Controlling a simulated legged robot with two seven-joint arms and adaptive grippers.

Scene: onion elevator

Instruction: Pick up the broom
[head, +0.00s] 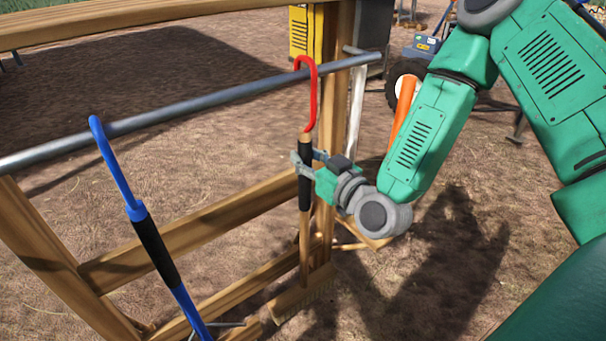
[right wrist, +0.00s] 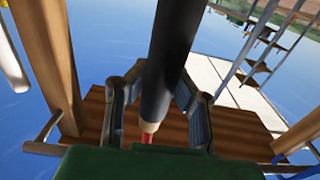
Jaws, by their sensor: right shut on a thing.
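A long wooden stick with a black grip (head: 305,180) and a red hook (head: 313,90) at its top hangs upright from a metal rail (head: 200,105). In the right wrist view the fingers (right wrist: 157,105) lie on both sides of the black grip (right wrist: 173,60). My left gripper is not in view.
A blue-hooked tool (head: 150,230) with a black grip hangs from the same rail at left. Wooden beams (head: 190,232) and a post frame the rack. A yellow box (head: 306,32) and an orange pole (head: 402,110) stand behind. Bare dirt lies at the lower right.

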